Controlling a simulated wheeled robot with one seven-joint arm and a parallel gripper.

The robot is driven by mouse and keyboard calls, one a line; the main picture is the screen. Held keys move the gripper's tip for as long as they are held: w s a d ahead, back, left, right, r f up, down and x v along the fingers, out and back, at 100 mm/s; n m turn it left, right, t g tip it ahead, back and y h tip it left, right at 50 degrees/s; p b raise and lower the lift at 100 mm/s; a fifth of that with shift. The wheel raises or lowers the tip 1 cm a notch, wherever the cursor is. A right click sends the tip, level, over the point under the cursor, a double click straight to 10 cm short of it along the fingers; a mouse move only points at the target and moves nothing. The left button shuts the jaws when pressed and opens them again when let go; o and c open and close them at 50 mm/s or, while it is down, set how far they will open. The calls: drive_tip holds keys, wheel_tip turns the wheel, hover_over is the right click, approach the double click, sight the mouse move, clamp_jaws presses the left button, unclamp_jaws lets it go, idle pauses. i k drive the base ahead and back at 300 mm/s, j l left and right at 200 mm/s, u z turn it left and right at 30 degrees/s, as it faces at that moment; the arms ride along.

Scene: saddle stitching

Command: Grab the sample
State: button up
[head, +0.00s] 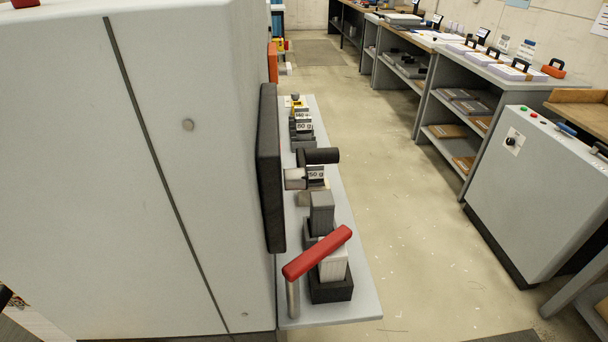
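No thing in view can be told for certain as the sample. A narrow grey shelf (350,302) on the side of the big grey machine carries small blocks in dark holders. A white block (333,264) stands in a black holder (331,290) at the near end. A grey block (321,213) stands just behind it. Farther back are labelled pieces, one reading 150 g or similar (316,173) and one reading 80 g (304,127). A red-handled lever (318,253) partly covers the white block. My gripper is not in view.
The big grey machine (130,150) fills the left side, with a black panel (270,170) and a black knob (320,156) jutting over the shelf. A clear floor aisle (400,190) runs right of the shelf. A grey control cabinet (530,190) and shelving units line the right.

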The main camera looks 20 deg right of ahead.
sight(315, 173)
drive_tip(key=l, duration=0.25)
drive_tip(key=i+l+u, duration=0.1)
drive_tip(key=l, duration=0.2)
drive_tip(key=i+l+u, duration=0.15)
drive_tip(key=l, duration=0.2)
drive_tip(key=i+l+u, duration=0.1)
drive_tip(key=l, duration=0.2)
drive_tip(key=i+l+u, duration=0.15)
drive_tip(key=l, duration=0.2)
drive_tip(key=i+l+u, duration=0.15)
drive_tip(key=l, duration=0.15)
drive_tip(key=l+u, duration=0.1)
drive_tip(key=l, duration=0.2)
drive_tip(key=i+j, duration=0.25)
drive_tip(key=j, duration=0.1)
